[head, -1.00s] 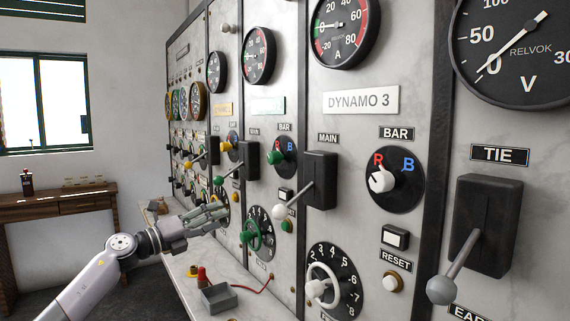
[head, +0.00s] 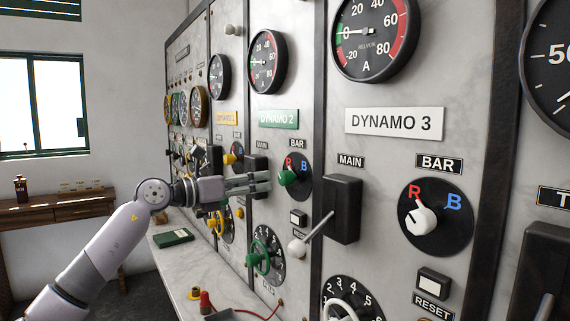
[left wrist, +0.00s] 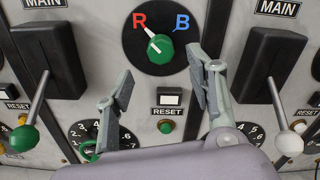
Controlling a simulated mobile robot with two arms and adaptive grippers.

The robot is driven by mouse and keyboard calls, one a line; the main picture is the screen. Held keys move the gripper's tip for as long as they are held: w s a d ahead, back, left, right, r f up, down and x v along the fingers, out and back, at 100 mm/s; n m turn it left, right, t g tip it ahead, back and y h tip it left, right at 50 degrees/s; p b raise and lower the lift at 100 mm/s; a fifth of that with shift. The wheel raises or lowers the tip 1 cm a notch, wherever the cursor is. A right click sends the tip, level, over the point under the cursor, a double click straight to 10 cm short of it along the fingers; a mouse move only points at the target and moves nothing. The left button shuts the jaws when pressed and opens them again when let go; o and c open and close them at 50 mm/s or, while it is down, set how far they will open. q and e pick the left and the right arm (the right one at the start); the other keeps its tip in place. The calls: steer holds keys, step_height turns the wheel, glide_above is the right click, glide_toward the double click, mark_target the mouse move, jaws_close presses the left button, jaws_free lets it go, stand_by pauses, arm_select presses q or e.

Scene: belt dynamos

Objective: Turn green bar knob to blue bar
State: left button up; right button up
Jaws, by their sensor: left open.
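The green bar knob (head: 287,178) sits on a round black dial with a red R and a blue B, on the panel under the green DYNAMO 2 plate (head: 278,118). In the left wrist view the green knob (left wrist: 160,48) shows at top centre, its white pointer toward the red R (left wrist: 139,20); the blue B (left wrist: 182,24) is at right. My left gripper (head: 268,183) is open just in front of the dial. In the left wrist view its fingers (left wrist: 161,72) stand apart, below and to either side of the knob, with nothing between them. My right gripper is not in view.
Main lever switches stand on both sides of the dial in the left wrist view, with a green-ended lever (left wrist: 27,130) and a white-ended lever (left wrist: 290,140). A green handwheel (head: 262,252) is lower.

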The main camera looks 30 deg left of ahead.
mark_target(281, 177)
arm_select(q)
steer(key=p+x, duration=0.3)
steer(key=x, duration=0.5)
steer(key=shift+r, duration=0.15)
steer(key=shift+w+d, duration=0.25)
steer(key=shift+w, duration=0.2)
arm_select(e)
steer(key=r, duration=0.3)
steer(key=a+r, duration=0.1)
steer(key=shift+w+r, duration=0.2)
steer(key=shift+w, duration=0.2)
arm_select(q)
steer(key=shift+c, duration=0.5)
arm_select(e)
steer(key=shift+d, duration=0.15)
arm_select(q)
steer(key=c, duration=1.1)
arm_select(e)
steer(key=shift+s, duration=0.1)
